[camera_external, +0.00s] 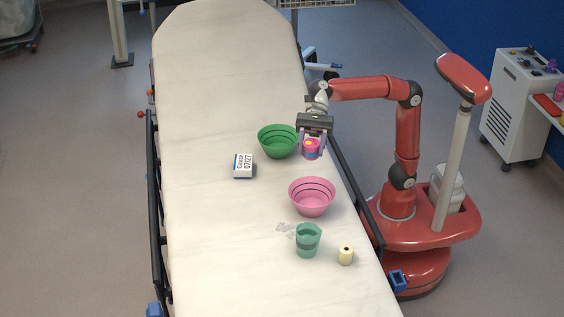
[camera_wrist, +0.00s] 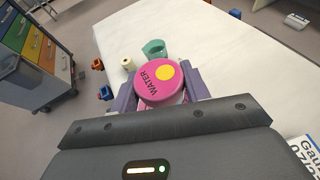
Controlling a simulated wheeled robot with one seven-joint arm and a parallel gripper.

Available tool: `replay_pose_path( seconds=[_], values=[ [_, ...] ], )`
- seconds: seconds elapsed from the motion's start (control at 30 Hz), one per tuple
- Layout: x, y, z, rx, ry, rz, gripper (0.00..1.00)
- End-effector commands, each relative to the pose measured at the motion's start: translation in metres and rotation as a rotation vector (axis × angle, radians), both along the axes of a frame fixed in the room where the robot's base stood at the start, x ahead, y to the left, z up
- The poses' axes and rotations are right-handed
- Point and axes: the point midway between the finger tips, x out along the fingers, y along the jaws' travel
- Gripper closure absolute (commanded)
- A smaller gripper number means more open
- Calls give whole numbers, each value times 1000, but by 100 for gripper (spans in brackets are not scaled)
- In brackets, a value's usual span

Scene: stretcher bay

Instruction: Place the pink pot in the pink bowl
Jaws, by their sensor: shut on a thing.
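The pink pot (camera_external: 311,149) has a round pink lid with a yellow dot. The pink bowl (camera_external: 312,197) with dark rings stands on the stretcher, nearer the camera than the pot. It is not visible in the wrist view.
A green bowl (camera_external: 277,141) stands just left of my gripper. A gauze box (camera_external: 243,166) lies further left. A teal cup (camera_external: 308,240), a clear crumpled item (camera_external: 286,229) and a cream roll (camera_external: 346,255) are near the pink bowl. Dark side rails (camera_external: 154,200) edge the stretcher (camera_external: 220,80).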

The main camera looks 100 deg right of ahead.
Motion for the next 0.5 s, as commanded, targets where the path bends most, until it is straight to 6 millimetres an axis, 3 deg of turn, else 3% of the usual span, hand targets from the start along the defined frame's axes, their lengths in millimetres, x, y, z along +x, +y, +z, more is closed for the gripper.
replay_pose_path(
  seconds=[0.03, 0.2, 0.33, 0.5],
  values=[
    [0, 0, -20, 0, 5, 0, 77],
    [0, 0, -64, -1, 4, 0, 77],
    [0, 0, -88, 0, 2, 1, 77],
    [0, 0, -100, 1, 0, 0, 77]
  ],
)
